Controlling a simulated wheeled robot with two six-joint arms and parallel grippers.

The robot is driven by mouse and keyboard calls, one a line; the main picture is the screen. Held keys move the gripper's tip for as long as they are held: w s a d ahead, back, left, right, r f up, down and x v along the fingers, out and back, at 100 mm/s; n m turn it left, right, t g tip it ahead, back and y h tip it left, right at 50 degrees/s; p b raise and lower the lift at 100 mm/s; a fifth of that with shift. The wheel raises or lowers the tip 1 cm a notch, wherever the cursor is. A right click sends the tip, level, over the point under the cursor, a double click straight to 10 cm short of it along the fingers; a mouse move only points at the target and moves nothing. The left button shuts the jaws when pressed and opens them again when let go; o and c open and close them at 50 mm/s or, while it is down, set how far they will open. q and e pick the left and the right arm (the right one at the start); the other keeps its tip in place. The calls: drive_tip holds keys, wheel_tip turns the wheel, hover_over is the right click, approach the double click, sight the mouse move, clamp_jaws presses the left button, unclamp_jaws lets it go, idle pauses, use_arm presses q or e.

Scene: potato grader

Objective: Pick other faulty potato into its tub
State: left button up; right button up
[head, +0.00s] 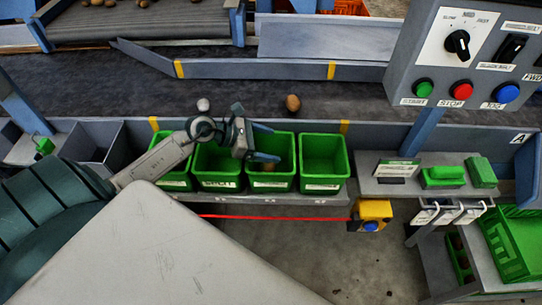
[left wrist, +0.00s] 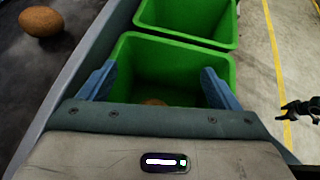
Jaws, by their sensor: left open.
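My left gripper (head: 264,142) is open above a green tub (head: 283,183) in the row along the belt's near side. In the left wrist view its two blue fingers stand apart over the same tub (left wrist: 140,50). A brown potato (left wrist: 155,102) shows low in that tub, partly hidden by the gripper body. On the dark belt lie a brown potato (head: 292,103) and a pale grey one (head: 203,105). The brown one also shows in the left wrist view (left wrist: 41,21). A dark gripper-like part (left wrist: 300,110), perhaps my right gripper, is at the right edge there.
Another green tub (head: 323,147) stands to the right, and others to the left. A grey bin (head: 95,145) is further left. A control box (head: 465,55) overhangs the belt at the right. Below it is a shelf (head: 400,186) with green blocks. A yellow-blue button box (head: 372,214) hangs low.

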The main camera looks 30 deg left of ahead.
use_arm(q)
drive_tip(key=shift+s+a+r, duration=0.1)
drive_tip(key=shift+s+a, duration=0.2)
drive_tip(key=shift+a, duration=0.1)
drive_tip(key=b+v, duration=0.1)
drive_tip(key=v, duration=0.3)
drive_tip(key=shift+s+r, duration=0.1)
drive_tip(key=p+v, duration=0.2)
drive_tip(key=v, duration=0.1)
drive_tip(key=shift+s+a+r, duration=0.15)
drive_tip(key=shift+a+r, duration=0.05)
drive_tip(key=shift+r, duration=0.25)
drive_tip(key=shift+p+v, duration=0.85)
drive_tip(key=shift+f, duration=0.15)
